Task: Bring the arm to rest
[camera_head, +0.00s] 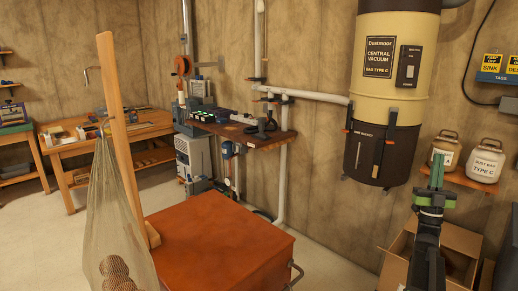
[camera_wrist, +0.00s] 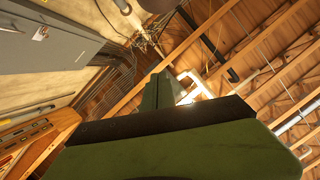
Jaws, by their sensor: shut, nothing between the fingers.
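My gripper (camera_head: 436,172) stands upright at the right side of the head view, at the top of my dark arm. Its green fingers are shut with nothing between them, and they point up. Behind it are the wall, a small shelf and an open cardboard box. In the wrist view the green gripper (camera_wrist: 160,95) fills the lower middle and points up toward the ceiling beams. No object is in contact with it that I can see.
A red-brown cabinet (camera_head: 215,245) stands at front centre. A net bag (camera_head: 112,220) hangs from a wooden post at left. A vacuum (camera_head: 390,95) is on the wall. Jars (camera_head: 486,161) sit close right of my gripper; a cardboard box (camera_head: 460,252) is below. Open floor lies at left.

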